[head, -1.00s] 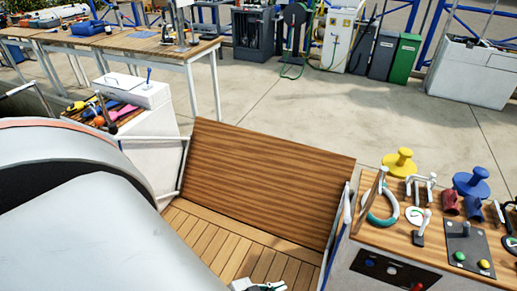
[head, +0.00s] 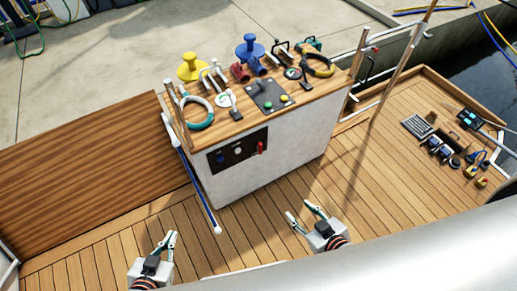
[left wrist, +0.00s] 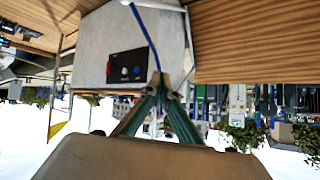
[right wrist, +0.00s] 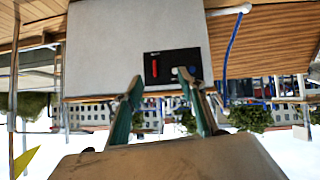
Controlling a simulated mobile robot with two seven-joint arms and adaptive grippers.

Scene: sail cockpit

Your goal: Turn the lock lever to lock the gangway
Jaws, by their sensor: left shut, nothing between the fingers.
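A black panel (head: 228,155) on the front of the white console carries a red lever (head: 259,148) and round knobs. The red lever also shows upright in the right wrist view (right wrist: 155,74). Which lever is the gangway lock is not clear. The brown wooden gangway board (head: 85,165) lies left of the console. A pole with a blue stretch (head: 190,175) slants down between them. My left gripper (head: 166,240) is shut and empty over the deck, in front of the gangway side. My right gripper (head: 300,209) is open and empty over the deck, in front of the console and apart from it.
The console top (head: 225,128) holds yellow and blue bollards, shackles, small levers and a button plate. Wooden posts and rails stand at its right end. Tools (head: 440,145) lie on the deck at right. The deck planks (head: 250,220) before the console are clear.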

